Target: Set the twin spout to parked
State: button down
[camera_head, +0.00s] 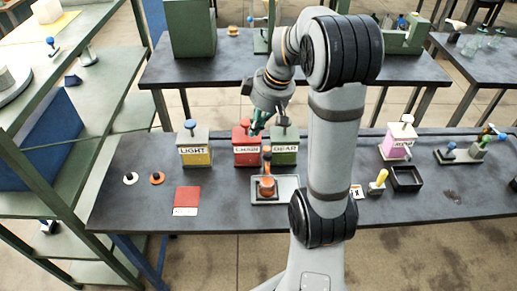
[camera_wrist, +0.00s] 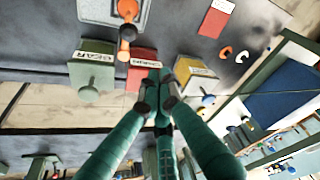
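No part is plainly marked as the twin spout. A dark and orange upright fitting (camera_head: 267,158) stands in front of the red tank (camera_head: 242,155), just behind an orange vessel (camera_head: 266,187) on a grey tray (camera_head: 290,190). The fitting also shows in the wrist view (camera_wrist: 127,33). My gripper (camera_head: 257,125) is above the red tank's top. In the wrist view my gripper's green fingers (camera_wrist: 160,90) converge with dark tips close together, over the red tank (camera_wrist: 143,62). The tips hide the tank's top, so I cannot see whether anything is between them.
A yellow LIGHT tank (camera_head: 195,155) stands left of the red tank and a green GEAR tank (camera_head: 285,157) right of it, both with knobs. A pink tank (camera_head: 398,145) and black box (camera_head: 406,179) stand to the right.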

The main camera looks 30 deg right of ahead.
aim_at(268, 156)
notch_tip(268, 156, down, 8)
jog(key=p, duration=0.2)
jog(key=shift+s+d+f, duration=0.15)
jog(key=shift+s+d, duration=0.1)
jog(key=shift+s, duration=0.15)
